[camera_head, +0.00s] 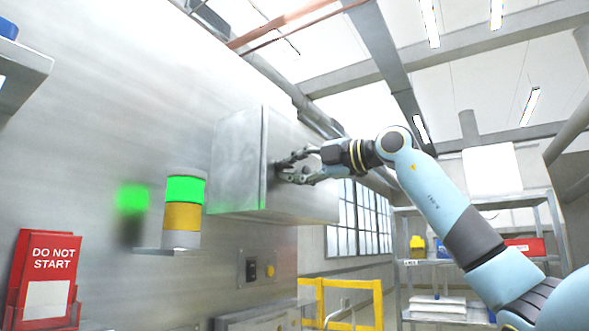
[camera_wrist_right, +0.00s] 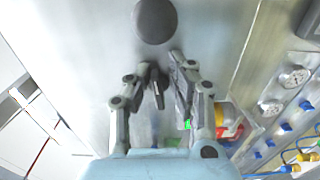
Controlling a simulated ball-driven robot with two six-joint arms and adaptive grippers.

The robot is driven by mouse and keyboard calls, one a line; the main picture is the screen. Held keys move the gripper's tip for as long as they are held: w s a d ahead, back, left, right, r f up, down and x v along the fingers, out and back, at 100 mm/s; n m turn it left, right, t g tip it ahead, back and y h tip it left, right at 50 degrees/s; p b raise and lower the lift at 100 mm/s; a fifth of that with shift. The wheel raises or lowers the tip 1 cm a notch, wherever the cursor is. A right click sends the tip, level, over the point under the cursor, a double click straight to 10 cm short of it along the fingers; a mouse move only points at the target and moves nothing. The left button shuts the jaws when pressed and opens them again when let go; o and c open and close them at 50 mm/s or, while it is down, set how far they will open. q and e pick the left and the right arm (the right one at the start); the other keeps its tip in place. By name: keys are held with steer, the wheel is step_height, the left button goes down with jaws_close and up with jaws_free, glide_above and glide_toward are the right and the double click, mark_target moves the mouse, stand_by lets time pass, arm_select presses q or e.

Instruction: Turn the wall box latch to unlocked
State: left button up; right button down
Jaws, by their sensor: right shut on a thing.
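The grey metal wall box (camera_head: 236,165) is mounted on the wall in the middle of the head view. Its pale front face (camera_wrist_right: 85,60) fills much of the right wrist view. The latch shows as a dark round piece (camera_wrist_right: 155,20) on that face, just beyond my fingertips. My right gripper (camera_head: 281,171) is at the box's face and is shut on the latch. It also shows in the right wrist view (camera_wrist_right: 168,75). The fingers hide most of the gripped part, so its turn angle is unclear. My left gripper is out of view.
A stack light (camera_head: 184,205) with a lit green band stands on a small bracket left of the box. A red "DO NOT START" sign (camera_head: 45,270) is at lower left. A yellow rail (camera_head: 345,290) and shelving (camera_head: 440,275) stand beyond, below my right arm.

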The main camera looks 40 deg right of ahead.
steer(key=shift+r, duration=0.35)
stand_by(0.3)
steer(key=c, duration=1.4)
jaws_free()
steer(key=shift+f, duration=0.1)
steer(key=shift+s+f, duration=0.1)
steer(key=shift+s+d, duration=0.2)
steer(key=shift+s, duration=0.05)
steer(key=v, duration=0.6)
steer(key=shift+s, duration=0.4)
